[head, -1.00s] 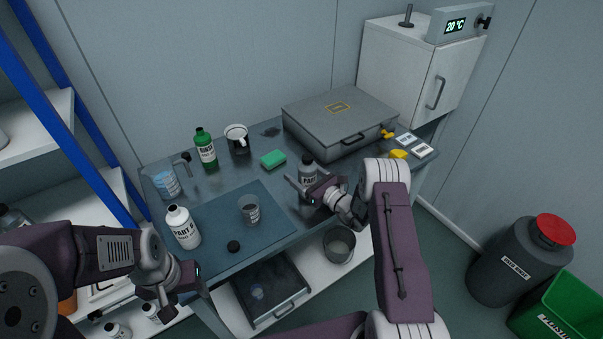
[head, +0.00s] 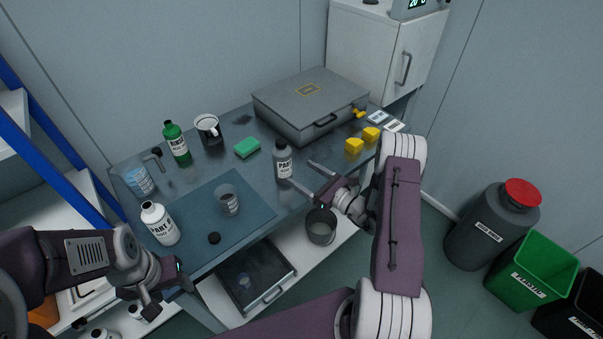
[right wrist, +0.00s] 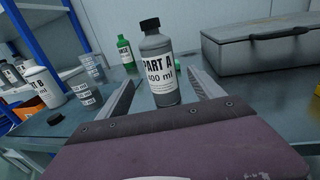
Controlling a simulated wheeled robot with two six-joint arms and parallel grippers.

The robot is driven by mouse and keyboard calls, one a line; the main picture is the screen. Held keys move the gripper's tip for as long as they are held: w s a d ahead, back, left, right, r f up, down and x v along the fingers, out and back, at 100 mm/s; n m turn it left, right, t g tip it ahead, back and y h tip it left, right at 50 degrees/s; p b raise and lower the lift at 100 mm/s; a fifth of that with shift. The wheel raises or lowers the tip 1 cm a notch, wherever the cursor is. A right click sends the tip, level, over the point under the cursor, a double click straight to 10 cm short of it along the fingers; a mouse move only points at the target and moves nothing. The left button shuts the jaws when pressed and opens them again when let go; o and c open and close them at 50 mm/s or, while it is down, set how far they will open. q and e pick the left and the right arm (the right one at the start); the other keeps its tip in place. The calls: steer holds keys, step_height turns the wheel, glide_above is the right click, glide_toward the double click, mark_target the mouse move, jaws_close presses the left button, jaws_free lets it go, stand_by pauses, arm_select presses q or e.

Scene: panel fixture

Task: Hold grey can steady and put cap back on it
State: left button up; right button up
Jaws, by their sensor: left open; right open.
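The grey can (head: 283,162), labelled PART A, stands upright on the bench right of the mat. Its top is dark and looks like a black cap in the right wrist view (right wrist: 158,62). A loose black cap (head: 214,238) lies on the blue mat (head: 258,209), near its front edge. My right gripper (head: 302,173) is open, with the can just in front of its fingertips, in line with the gap. My left gripper (head: 166,297) is open and empty beyond the bench's front left edge, away from the cap.
A white bottle (head: 160,223) and a clear beaker (head: 228,200) stand on the mat beside the cap. A green sponge (head: 247,147), green bottle (head: 176,141) and mug (head: 208,130) are behind. A grey case (head: 311,103) fills the back right. An open drawer (head: 257,276) sits below.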

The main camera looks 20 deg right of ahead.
steer(key=s+a+r+n+g+y, duration=0.2)
steer(key=s+a+n+g+y, duration=0.2)
steer(key=s+a+n+g, duration=1.05)
steer(key=s+d+f+n+g+h, duration=0.15)
steer(key=s+n+g+h, duration=0.35)
steer(key=s, duration=0.5)
steer(key=w+d+r+n+t+h, duration=0.1)
steer(key=d+n+t+h, duration=0.4)
steer(key=n, duration=0.5)
steer(key=shift+w+d+r+h, duration=0.25)
steer(key=shift+d+r+h, duration=0.1)
steer(key=shift+d+h, duration=1.1)
